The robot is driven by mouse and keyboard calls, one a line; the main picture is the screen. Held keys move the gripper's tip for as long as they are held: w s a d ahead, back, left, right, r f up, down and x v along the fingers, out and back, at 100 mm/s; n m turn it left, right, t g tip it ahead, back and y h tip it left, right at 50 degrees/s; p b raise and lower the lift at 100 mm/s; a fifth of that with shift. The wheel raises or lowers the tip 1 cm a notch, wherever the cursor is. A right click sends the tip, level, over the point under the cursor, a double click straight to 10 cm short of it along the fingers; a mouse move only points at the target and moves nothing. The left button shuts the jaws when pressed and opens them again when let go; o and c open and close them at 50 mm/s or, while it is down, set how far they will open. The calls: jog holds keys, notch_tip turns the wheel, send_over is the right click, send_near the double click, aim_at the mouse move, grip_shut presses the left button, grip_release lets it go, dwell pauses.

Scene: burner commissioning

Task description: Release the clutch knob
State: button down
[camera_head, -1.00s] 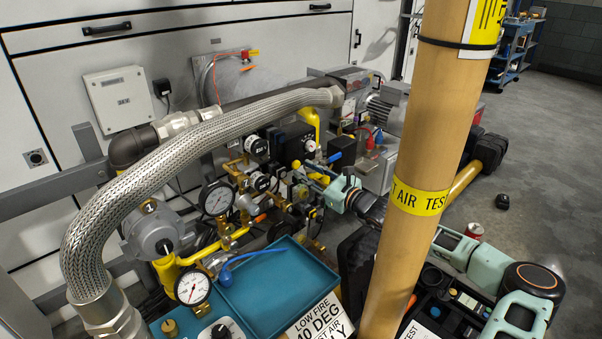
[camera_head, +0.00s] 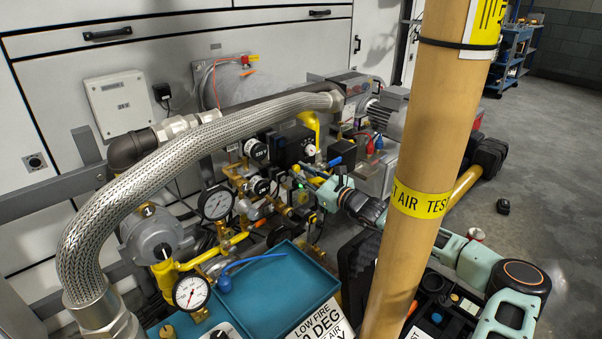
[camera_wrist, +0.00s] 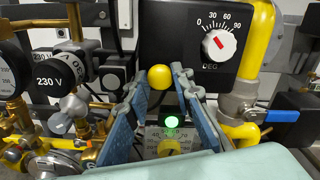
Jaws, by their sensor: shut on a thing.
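The clutch knob appears to be the round yellow ball (camera_wrist: 160,77) in the middle of the wrist view. My gripper (camera_wrist: 160,82) has its two blue-grey fingers on either side of this ball, shut on it at the tips. Behind and below, between the fingers, a small lit green lamp (camera_wrist: 172,122) and a scale with a yellow pointer knob (camera_wrist: 168,147) show. In the head view my gripper (camera_head: 312,182) reaches into the burner's valve train from the right, and the ball is hard to make out there.
A black box with a red-pointer dial (camera_wrist: 219,44) stands above right of the ball. A yellow pipe with a blue-handled valve (camera_wrist: 282,116) is at the right; brass fittings crowd the left. In the head view a teal tray (camera_head: 270,290) and a tan post (camera_head: 435,150) stand nearer.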

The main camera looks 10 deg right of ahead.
jog(key=shift+s+d+r+p, duration=0.1)
jog(key=shift+s+d+p, duration=0.3)
jog(key=shift+p, duration=0.7)
jog(key=shift+s+a+f, duration=0.1)
jog(key=shift+s+f, duration=0.05)
jog(key=shift+f, duration=0.15)
jog(key=c, duration=2)
grip_release()
jog(key=shift+o, duration=0.2)
jog(key=shift+r, duration=0.1)
jog(key=shift+s, duration=0.1)
jog(key=v, duration=1.2)
